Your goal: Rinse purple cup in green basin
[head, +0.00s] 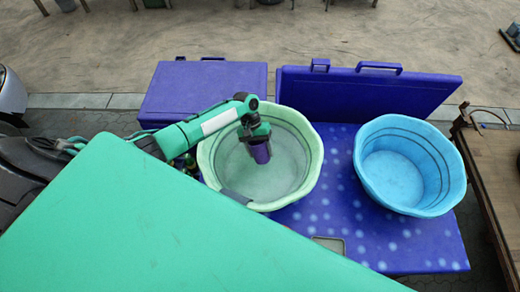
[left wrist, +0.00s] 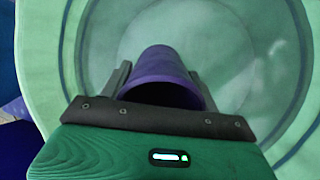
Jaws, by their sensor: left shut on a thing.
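The purple cup (head: 260,152) is held by my left gripper (head: 259,143) over the inside of the green basin (head: 311,136). In the left wrist view the purple cup (left wrist: 160,72) sits between the two dark fingers of the left gripper (left wrist: 160,82), its open rim facing the camera. The green basin (left wrist: 295,60) fills the background there. Its bottom looks pale and cloudy. I cannot tell whether the cup touches the basin's contents. My right gripper is not in view.
A blue basin (head: 450,165) stands to the right on the purple spotted table (head: 340,225). Purple panels with handles (head: 385,95) rise behind. A small tray (head: 328,243) lies near the front. A wooden table (head: 490,165) stands at the far right.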

